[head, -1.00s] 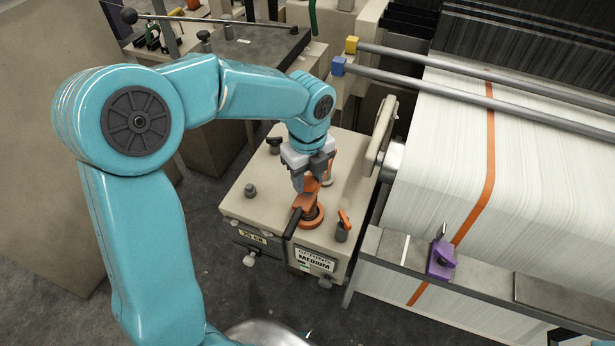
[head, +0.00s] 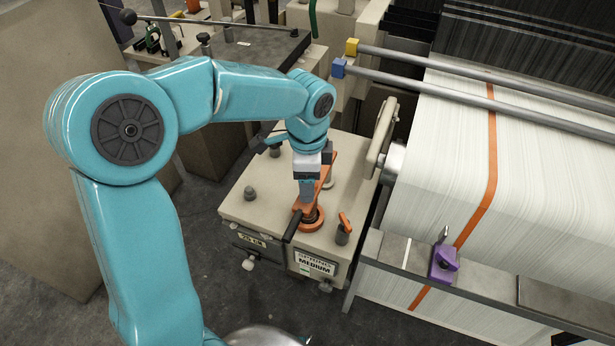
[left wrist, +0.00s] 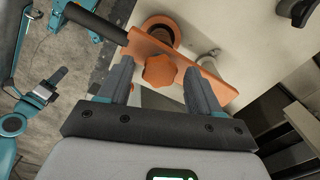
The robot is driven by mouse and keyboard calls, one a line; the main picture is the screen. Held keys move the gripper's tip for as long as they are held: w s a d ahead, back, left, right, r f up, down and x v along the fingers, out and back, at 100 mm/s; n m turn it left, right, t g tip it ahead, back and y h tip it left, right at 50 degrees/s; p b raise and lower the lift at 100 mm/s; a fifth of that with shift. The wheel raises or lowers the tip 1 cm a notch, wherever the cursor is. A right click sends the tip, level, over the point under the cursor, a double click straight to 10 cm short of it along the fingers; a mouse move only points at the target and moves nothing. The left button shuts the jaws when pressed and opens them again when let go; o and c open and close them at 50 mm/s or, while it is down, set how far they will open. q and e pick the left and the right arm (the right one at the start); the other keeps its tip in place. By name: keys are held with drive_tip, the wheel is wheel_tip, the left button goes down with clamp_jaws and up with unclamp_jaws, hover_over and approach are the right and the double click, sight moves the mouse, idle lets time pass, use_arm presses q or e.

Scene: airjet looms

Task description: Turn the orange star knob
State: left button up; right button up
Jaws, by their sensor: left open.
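The orange star knob (left wrist: 160,70) shows in the left wrist view, on an orange arm (left wrist: 205,83) that lies across the top of a beige box. In the head view the knob is hidden by my gripper. My left gripper (left wrist: 156,75) is open, with one finger on each side of the knob. The knob appears between the fingertips; I cannot tell whether either finger touches it. In the head view my left gripper (head: 306,196) points down over the orange arm. My right gripper is not in view.
The beige box (head: 262,208) carries a black handle (head: 292,224), small dark knobs and a small orange lever (head: 344,220). A purple clamp (head: 443,263) sits on the rail to the right. The loom's white warp sheet (head: 440,150) and two grey bars lie right of the box.

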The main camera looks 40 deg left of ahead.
use_arm(q)
wheel_tip(320, 180, up, 6)
drive_tip(key=p, duration=0.4)
drive_tip(key=shift+f, duration=0.1)
drive_tip(key=shift+r, duration=0.25)
wheel_tip(320, 180, up, 16)
drive_tip(key=shift+f+p, duration=0.15)
drive_tip(key=shift+p, duration=0.25)
drive_tip(key=shift+s, duration=0.1)
